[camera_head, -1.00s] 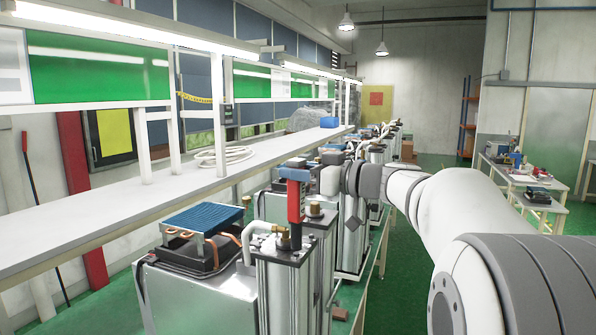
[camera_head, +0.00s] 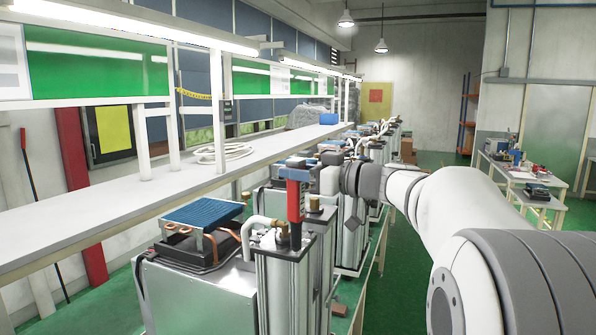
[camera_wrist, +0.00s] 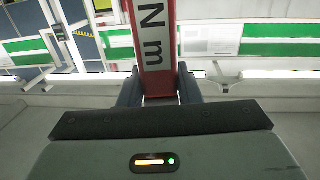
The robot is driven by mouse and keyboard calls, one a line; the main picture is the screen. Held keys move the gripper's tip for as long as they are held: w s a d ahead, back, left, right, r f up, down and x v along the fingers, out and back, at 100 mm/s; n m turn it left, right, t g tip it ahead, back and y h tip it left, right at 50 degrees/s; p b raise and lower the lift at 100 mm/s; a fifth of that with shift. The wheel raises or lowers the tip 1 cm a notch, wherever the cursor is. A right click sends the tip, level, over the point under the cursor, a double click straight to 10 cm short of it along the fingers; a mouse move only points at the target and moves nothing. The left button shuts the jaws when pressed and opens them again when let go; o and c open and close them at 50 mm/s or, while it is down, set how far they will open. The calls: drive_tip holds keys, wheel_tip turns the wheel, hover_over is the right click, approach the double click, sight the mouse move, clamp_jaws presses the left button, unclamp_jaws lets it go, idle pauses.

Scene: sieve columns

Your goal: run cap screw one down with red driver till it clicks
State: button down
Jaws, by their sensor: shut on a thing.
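The red driver (camera_head: 296,203) stands upright in my gripper (camera_head: 295,175). The blue-grey fingers are shut on its upper part. Its dark lower end is over the dark top plate of the nearest metal column (camera_head: 274,289), beside a brass fitting. The cap screw under the driver is too small or hidden to make out, and I cannot tell whether the tip touches it. In the wrist view, the driver (camera_wrist: 155,45) sits between the two fingers, with a white label reading "N m". A yellow bar and a green light glow on the gripper body.
A unit with a blue finned top (camera_head: 203,213) and copper pipes stands left of the column. More columns and units line the green-floored row behind. A long white bench (camera_head: 110,205) runs along the left, with a coil of white hose (camera_head: 224,153) on it.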

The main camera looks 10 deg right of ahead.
sight(298, 160)
drive_tip(key=shift+f, duration=0.8)
idle(1.2)
drive_tip(key=shift+r, duration=0.1)
drive_tip(key=shift+r+p, duration=0.3)
drive_tip(key=shift+r, duration=2.25)
